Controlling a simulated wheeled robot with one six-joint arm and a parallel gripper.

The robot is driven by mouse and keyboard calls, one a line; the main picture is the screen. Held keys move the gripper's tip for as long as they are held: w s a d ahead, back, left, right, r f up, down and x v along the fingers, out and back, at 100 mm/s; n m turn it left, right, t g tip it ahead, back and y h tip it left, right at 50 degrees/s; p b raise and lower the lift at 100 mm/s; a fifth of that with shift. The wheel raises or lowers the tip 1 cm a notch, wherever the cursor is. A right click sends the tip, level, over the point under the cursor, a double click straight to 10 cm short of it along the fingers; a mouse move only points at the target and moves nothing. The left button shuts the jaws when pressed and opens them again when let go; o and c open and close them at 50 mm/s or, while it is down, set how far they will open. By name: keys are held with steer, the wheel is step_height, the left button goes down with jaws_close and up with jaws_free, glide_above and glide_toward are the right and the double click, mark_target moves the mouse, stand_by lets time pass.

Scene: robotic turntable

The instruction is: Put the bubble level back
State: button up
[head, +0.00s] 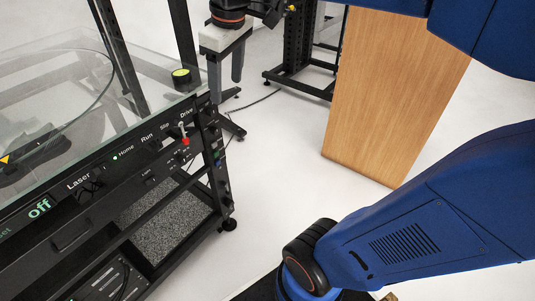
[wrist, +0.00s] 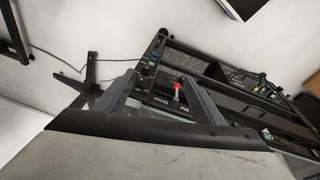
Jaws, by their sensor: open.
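The bubble level (head: 181,73) is a small round black piece with a yellow-green top. In the head view it sits by the far right corner of the glass-topped turntable frame (head: 60,180), next to a dark upright post. I cannot make it out in the wrist view. My gripper (head: 227,88) is open and empty, its two grey fingers pointing down. In the head view it appears to the right of the level, near the frame's right corner. In the wrist view its fingers (wrist: 160,82) frame part of the control panel.
The front panel carries a red-tipped switch (head: 184,140), also in the wrist view (wrist: 177,88), and an "off" display (head: 40,208). A wooden panel (head: 385,90) stands at the right. A black rack (head: 298,50) stands behind. Pale floor between them is open.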

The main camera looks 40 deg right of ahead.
steer(key=s+d+f+m+t, duration=0.2)
steer(key=s+f+m, duration=0.4)
steer(key=s+f, duration=0.8)
steer(key=shift+f, duration=0.4)
